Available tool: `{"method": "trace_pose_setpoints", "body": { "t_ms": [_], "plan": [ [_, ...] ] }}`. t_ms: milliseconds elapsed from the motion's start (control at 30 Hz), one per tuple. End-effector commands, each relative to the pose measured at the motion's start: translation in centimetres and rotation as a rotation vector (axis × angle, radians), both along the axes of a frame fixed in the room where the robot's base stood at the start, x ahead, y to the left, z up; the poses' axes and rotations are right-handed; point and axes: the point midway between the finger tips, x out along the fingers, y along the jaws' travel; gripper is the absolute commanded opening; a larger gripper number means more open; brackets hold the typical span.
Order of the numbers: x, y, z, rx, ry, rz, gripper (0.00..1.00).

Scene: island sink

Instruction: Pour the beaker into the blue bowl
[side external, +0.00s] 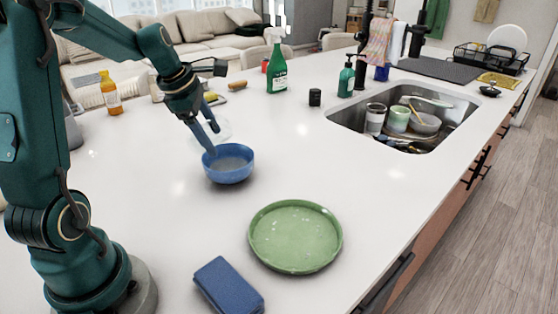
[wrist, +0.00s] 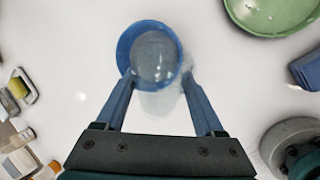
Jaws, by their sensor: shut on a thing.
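The blue bowl (side external: 229,165) stands upright on the white counter, left of the green plate. It also shows in the wrist view (wrist: 124,52), just beyond my fingertips. My gripper (side external: 213,140) is shut on the clear glass beaker (side external: 223,129), its fingers apart on either side of it. The beaker is faint and partly hidden by the fingers. In the wrist view, the beaker (wrist: 155,66) overlaps the bowl between my fingertips (wrist: 159,76). Its exact tilt and contents are hard to tell. The bowl's inside looks greyish; whether it holds liquid is unclear.
A green plate (side external: 295,237) and a blue folded cloth or sponge (side external: 229,287) lie toward the front. A green spray bottle (side external: 276,68), a soap dispenser (side external: 346,78) and a sink with dishes (side external: 440,95) stand farther back. The counter around the bowl is clear.

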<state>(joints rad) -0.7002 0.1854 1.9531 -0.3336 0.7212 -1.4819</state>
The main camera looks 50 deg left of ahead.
Motion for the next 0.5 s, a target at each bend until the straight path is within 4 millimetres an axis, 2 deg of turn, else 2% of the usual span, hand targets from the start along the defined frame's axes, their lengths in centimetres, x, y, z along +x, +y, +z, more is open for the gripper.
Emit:
{"method": "trace_pose_setpoints", "body": {
  "t_ms": [33,200,333,500],
  "plan": [
    [0.4,1.3,0.0,0.012,0.008,0.024,0.12],
    [1.2,4.2,0.2,0.037,0.03,0.085,0.12],
    [1.6,5.2,0.4,0.044,0.039,0.109,0.12],
    [1.8,5.5,0.6,0.062,0.056,0.113,0.12]
  ]
}}
